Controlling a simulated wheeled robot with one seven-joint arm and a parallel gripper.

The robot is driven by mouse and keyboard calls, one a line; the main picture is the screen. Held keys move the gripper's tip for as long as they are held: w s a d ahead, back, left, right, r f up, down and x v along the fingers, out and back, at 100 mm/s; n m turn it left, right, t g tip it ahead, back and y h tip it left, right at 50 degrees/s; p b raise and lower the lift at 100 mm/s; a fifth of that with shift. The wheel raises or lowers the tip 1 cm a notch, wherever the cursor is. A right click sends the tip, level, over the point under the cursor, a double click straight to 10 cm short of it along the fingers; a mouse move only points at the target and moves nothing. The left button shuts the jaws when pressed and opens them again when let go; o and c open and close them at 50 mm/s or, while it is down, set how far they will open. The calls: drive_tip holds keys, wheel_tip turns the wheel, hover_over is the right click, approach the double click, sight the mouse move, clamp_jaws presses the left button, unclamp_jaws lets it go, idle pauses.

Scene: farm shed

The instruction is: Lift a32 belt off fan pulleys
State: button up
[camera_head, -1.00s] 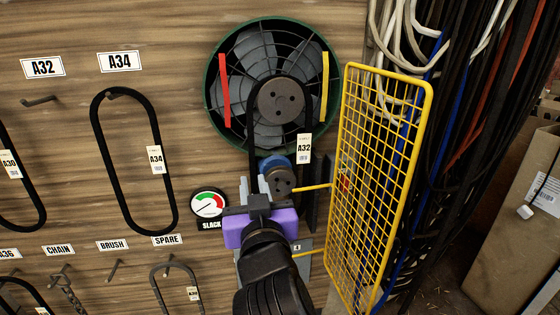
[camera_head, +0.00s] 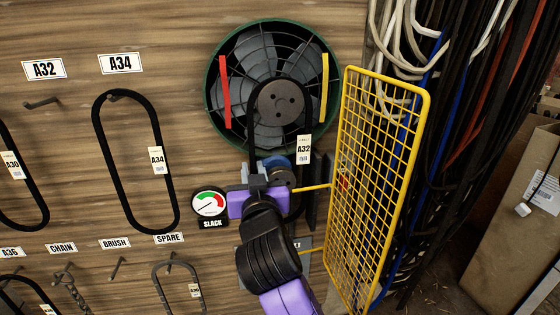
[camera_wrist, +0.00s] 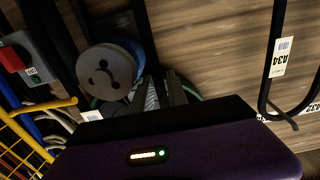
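The A32 belt (camera_head: 252,137) is a black loop around the large upper fan pulley (camera_head: 280,103), running down to the small blue-rimmed lower pulley (camera_head: 281,175). Its white A32 tag (camera_head: 304,149) hangs on the right strand. The lower pulley shows in the wrist view (camera_wrist: 107,70) left of the fingers. My gripper (camera_head: 254,172) is at the lower pulley's left side, close to the belt's left strand. In the wrist view its two fingers (camera_wrist: 161,92) stand slightly apart. Whether they touch the belt is hidden.
A yellow mesh guard (camera_head: 381,180) stands open right of the pulleys. A SLACK gauge (camera_head: 209,204) is left of my gripper. The A34 belt (camera_head: 121,160) hangs farther left, and the A32 peg (camera_head: 42,103) is empty. A switch box (camera_wrist: 28,58) shows in the wrist view.

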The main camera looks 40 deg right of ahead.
clamp_jaws()
drive_tip(key=shift+r, duration=0.1)
drive_tip(key=shift+s+a+r, duration=0.1)
drive_tip(key=shift+s+r, duration=0.05)
drive_tip(key=shift+r, duration=0.05)
wheel_tip(320, 180, up, 6)
drive_tip(key=shift+r, duration=0.2)
drive_tip(key=p, duration=0.7)
approach(252, 144)
drive_tip(key=v, duration=0.4)
drive_tip(key=shift+p+v, duration=1.65)
drive_tip(key=shift+v, duration=1.05)
drive_tip(key=shift+f, duration=0.2)
